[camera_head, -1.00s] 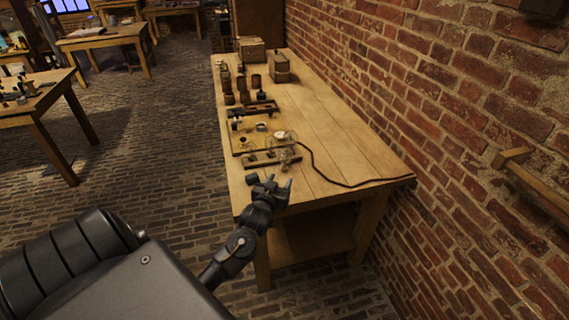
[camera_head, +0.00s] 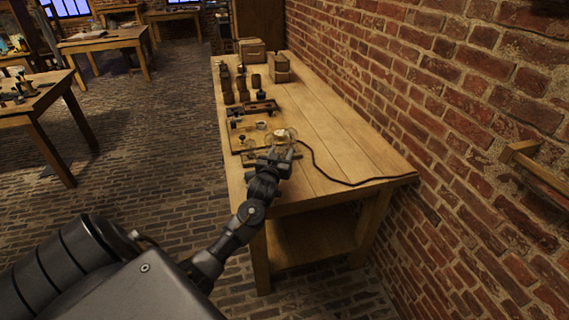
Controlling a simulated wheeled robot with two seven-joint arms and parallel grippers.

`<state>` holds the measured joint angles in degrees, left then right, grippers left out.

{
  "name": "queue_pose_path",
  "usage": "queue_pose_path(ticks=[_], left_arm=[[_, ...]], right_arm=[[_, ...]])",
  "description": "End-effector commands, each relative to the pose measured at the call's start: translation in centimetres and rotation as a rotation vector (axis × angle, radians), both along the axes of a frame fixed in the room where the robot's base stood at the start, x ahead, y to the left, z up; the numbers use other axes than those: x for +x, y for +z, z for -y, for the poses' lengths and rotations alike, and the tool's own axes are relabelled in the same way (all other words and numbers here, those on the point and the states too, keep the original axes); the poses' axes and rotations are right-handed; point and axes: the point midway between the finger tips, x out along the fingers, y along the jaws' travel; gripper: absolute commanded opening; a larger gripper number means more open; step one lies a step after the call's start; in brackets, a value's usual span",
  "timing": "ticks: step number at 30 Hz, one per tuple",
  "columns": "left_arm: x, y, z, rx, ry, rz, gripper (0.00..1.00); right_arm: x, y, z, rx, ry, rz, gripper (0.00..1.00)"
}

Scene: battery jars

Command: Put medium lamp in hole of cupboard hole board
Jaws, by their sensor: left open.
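My left gripper (camera_head: 283,153) is open at the front of the table, its fingers pointing away over the front strip of small fittings (camera_head: 250,158). It covers part of that strip, so I cannot tell whether a lamp is between the fingers. A clear round glass piece (camera_head: 291,137) shows just beyond the fingertips, at the right of a wooden board (camera_head: 236,147) with small fittings. Which piece is the medium lamp, and where the cupboard hole board is, are too small to tell. My right gripper is not in view.
The wooden table (camera_head: 340,135) runs along a brick wall (camera_head: 450,110); its right half is mostly clear. A dark cord (camera_head: 325,178) curves to its right edge. Dark jars (camera_head: 227,90), a dark tray (camera_head: 262,106) and boxes (camera_head: 280,68) stand farther back.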

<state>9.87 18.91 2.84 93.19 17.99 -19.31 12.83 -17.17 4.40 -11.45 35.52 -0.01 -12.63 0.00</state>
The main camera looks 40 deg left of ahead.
Motion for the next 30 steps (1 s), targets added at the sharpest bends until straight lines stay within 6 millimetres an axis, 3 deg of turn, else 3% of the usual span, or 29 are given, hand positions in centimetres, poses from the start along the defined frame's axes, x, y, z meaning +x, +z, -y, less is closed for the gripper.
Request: queue_pose_path(ticks=[3,9,15,20,30], left_arm=[[1.4,-0.7,-0.7,0.002,0.002,0.002,0.48],[3.7,-0.7,-1.7,0.002,0.001,0.001,0.48],[4.4,-0.3,-2.0,0.0,0.001,0.001,0.48],[4.4,-0.2,-2.0,0.0,0.001,0.0,0.48],[4.4,-0.3,-2.0,0.0,0.001,-0.002,0.03]], right_arm=[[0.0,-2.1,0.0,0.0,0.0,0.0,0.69],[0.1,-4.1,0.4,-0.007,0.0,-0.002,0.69],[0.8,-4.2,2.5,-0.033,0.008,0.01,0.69],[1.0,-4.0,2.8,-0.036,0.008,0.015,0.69],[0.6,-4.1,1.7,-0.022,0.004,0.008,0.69]])
